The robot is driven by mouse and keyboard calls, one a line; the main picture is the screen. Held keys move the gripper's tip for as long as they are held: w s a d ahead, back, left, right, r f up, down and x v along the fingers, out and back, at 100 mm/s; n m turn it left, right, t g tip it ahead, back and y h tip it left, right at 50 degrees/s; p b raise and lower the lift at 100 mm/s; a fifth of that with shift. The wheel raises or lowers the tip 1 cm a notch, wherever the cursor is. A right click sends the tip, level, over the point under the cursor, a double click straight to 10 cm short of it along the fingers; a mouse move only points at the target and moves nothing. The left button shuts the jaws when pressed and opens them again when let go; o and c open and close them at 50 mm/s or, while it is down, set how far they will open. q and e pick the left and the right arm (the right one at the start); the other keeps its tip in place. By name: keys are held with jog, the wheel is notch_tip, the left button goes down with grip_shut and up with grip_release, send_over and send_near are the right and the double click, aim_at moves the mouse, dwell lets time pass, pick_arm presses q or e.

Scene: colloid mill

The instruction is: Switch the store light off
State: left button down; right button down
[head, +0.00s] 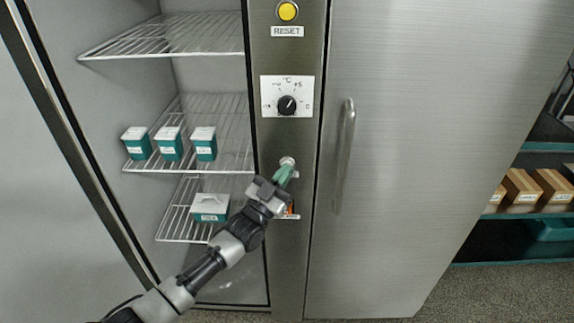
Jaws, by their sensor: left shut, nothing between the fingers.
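My left gripper (283,175) is shut and empty, with its green fingertips at the steel post between the two store openings. A small round pale fitting (288,161), which looks like the store light switch, sits on the post right at the fingertips. The fingers partly hide it, so its position and whether they touch it cannot be told. A label with an orange mark (291,212) shows below, partly hidden by my wrist. My right gripper is not in view.
Above on the post are a temperature dial (287,104) and a yellow button (287,11) marked RESET. The open left compartment holds teal and white boxes (171,146) on wire shelves (235,160). A closed steel door (410,160) with a vertical handle (345,150) stands right.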

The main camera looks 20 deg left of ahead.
pick_arm(q)
jog(key=shift+s, duration=0.1)
jog(key=s+p, duration=0.1)
jog(key=s, duration=0.1)
jog(key=s+d+p, duration=0.1)
jog(key=s+p, duration=0.1)
jog(key=s, duration=0.1)
jog(key=shift+s+d+p, duration=0.3)
jog(key=shift+p, duration=0.1)
dwell(0.3)
